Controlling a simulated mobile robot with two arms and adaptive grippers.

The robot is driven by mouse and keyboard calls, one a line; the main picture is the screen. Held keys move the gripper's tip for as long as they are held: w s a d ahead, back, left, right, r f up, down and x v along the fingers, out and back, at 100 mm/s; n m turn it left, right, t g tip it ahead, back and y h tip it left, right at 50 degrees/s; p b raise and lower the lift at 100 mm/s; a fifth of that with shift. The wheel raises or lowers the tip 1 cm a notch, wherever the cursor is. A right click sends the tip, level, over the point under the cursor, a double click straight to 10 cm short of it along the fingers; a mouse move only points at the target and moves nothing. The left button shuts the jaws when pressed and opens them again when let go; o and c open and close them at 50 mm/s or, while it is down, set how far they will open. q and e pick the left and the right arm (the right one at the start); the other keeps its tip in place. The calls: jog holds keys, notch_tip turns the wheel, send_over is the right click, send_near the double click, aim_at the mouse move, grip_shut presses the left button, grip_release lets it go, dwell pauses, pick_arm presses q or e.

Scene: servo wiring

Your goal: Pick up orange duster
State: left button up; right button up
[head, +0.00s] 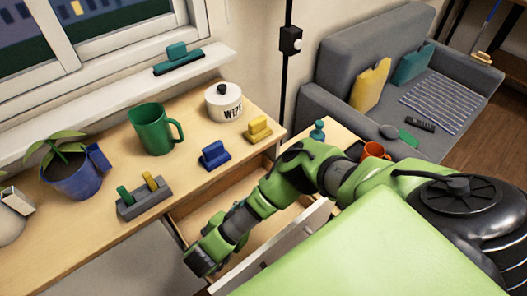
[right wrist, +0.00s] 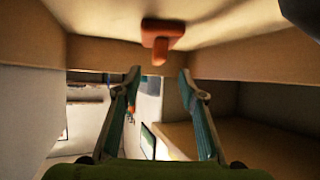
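The orange duster (right wrist: 160,34) shows at the top middle of the right wrist view, a flat block with a short handle pointing down in the picture. It lies on a pale wooden surface, beyond my fingertips and apart from them. My right gripper (right wrist: 159,78) is open, with nothing between its fingers. In the head view my right arm reaches across to the left and my right gripper (head: 203,258) is low, over the front of the open drawer (head: 183,216). I do not see the orange duster in the head view. My left gripper is not in view.
On the desk stand a blue duster (head: 214,157), a yellow duster (head: 258,131), a green mug (head: 153,130), a white pot (head: 224,103), a grey holder (head: 146,202) and a plant pot (head: 75,178). The drawer front (head: 285,238) juts out under my arm. A grey sofa (head: 350,60) stands behind.

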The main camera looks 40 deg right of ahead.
jog(key=p+x, duration=0.1)
jog(key=x, duration=0.6)
jog(key=shift+d, duration=0.3)
jog(key=shift+s, duration=0.1)
jog(key=shift+c, duration=0.3)
grip_shut()
